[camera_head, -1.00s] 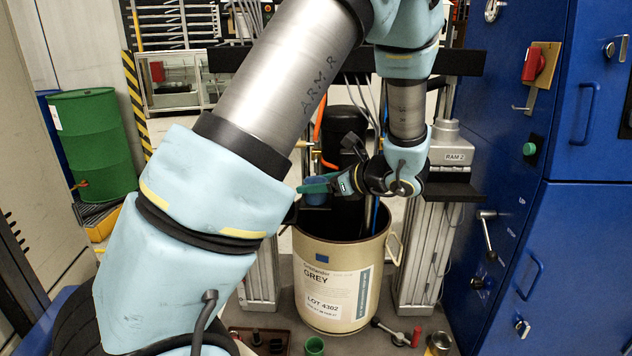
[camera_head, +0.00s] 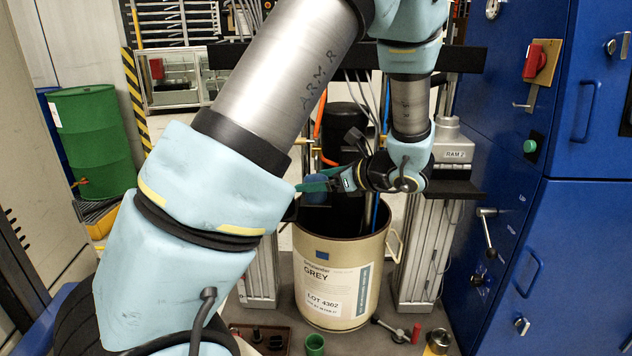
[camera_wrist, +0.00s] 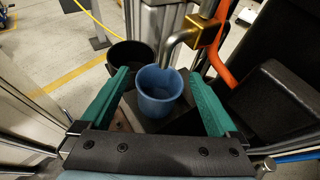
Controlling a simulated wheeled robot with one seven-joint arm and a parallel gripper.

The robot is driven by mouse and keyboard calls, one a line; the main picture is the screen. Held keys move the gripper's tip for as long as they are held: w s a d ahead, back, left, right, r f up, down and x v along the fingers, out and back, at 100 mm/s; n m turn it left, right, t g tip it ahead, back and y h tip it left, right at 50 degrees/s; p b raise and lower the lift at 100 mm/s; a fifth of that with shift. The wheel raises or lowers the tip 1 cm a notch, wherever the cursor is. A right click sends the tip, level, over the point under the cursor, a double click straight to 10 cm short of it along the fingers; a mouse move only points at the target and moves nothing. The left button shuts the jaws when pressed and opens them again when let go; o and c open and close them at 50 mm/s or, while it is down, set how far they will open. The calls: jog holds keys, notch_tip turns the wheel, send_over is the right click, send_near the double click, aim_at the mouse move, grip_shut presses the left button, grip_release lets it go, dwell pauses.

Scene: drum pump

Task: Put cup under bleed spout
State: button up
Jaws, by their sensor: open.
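The blue cup (camera_wrist: 160,92) stands upright between the two green fingers of my gripper (camera_wrist: 158,80) in the wrist view. The fingers are open, with a gap visible on each side of the cup. A bent metal tube, the bleed spout (camera_wrist: 180,42), comes down from a brass block (camera_wrist: 204,30) and ends close to the cup's far rim. I cannot tell whether its mouth is exactly over the opening. In the head view my gripper (camera_head: 322,184) is above the drum, and the cup (camera_head: 316,196) shows partly behind the fingers.
The cream drum (camera_head: 335,285) labelled GREY stands below my gripper. A black round container (camera_wrist: 130,56) is behind the cup, and an orange hose (camera_wrist: 222,60) runs to the right of the spout.

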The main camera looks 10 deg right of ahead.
jog(key=v, duration=1.1)
jog(key=shift+r+b, duration=0.15)
jog(key=shift+b, duration=0.2)
jog(key=shift+s+d, duration=0.1)
